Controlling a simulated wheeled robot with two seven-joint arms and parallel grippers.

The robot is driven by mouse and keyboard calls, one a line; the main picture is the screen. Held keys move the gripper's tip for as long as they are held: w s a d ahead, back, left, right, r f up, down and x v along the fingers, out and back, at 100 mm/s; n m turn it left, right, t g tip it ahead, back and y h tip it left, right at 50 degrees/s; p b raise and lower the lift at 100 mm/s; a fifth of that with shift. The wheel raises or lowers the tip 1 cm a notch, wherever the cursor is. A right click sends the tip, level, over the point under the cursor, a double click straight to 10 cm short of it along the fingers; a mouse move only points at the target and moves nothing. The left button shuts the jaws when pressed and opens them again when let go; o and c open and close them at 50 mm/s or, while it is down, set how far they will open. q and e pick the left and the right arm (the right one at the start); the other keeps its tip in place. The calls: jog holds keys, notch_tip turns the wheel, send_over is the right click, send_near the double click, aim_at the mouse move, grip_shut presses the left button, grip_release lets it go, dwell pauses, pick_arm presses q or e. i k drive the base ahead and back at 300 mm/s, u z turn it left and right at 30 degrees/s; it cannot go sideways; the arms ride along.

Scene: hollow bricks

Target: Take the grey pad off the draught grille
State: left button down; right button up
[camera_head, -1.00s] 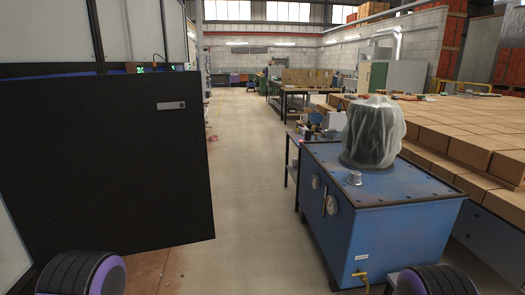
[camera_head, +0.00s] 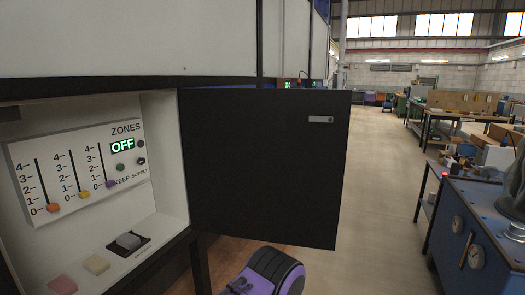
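The grey pad (camera_head: 129,240) lies on the dark draught grille (camera_head: 143,247) on the floor of an open white cabinet, at the lower left of the head view. The pad covers the middle of the grille, and the dark rim shows around it. A cream pad (camera_head: 96,264) and a pink pad (camera_head: 62,285) lie beside it, toward the lower left. Neither of my grippers is in view; only a purple and black part of my arm shows at the bottom.
A control panel (camera_head: 85,170) in the cabinet reads OFF, with three sliders near 0. The black cabinet door (camera_head: 275,160) stands open to the right of the compartment. A blue machine (camera_head: 480,225) stands at the right edge. The aisle floor (camera_head: 375,190) between is clear.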

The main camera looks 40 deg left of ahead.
aim_at(129, 242)
jog(key=z, duration=1.55)
jog(key=i, duration=0.15)
jog(key=u, duration=1.45)
jog(key=i, duration=2.05)
jog(key=u, duration=1.85)
jog(key=i, duration=1)
jog(key=u, duration=0.9)
